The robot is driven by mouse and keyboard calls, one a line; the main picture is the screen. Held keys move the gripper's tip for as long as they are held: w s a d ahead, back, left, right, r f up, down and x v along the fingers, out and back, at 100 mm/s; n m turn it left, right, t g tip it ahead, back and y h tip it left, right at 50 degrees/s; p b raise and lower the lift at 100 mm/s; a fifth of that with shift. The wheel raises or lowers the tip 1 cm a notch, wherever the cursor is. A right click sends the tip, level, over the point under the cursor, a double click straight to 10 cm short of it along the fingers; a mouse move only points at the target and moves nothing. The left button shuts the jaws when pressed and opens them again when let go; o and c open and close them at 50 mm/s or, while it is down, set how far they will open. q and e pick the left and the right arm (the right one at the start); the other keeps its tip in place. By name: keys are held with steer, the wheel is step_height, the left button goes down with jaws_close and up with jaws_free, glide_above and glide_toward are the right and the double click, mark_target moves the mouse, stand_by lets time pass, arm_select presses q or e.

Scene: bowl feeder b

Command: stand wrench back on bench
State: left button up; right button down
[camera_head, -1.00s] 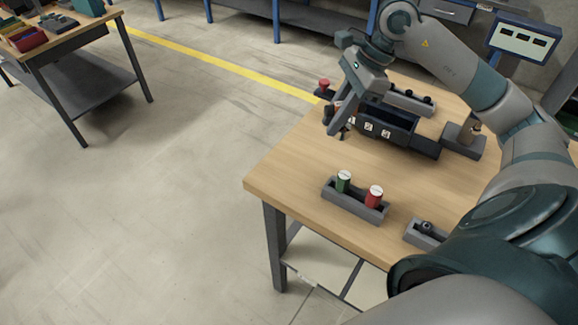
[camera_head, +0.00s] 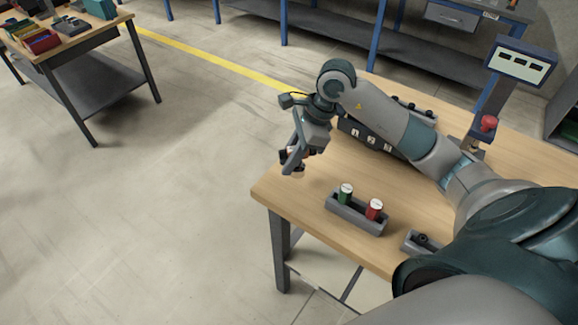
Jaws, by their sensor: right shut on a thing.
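My right gripper (camera_head: 296,154) is shut on a small dark thing (camera_head: 297,169) with a pale lower end, mostly hidden by the fingers. I cannot tell from its shape whether it is the wrench. The gripper points down near the left edge of the wooden bench (camera_head: 300,196), and the held thing appears above the bench edge. No other thing that I can make out as a wrench shows. My left gripper is not in view.
A grey holder (camera_head: 346,217) with a green cylinder (camera_head: 346,194) and a red cylinder (camera_head: 374,209) stands near the front edge. A smaller grey holder (camera_head: 417,242) is to its right. A red knob (camera_head: 488,123) stands at right.

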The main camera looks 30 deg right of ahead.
stand_by(0.3)
steer(key=shift+f+p, duration=0.85)
steer(key=shift+f, duration=1.15)
steer(key=shift+f, duration=0.15)
steer(key=c, duration=1.6)
jaws_free()
steer(key=shift+c, duration=0.2)
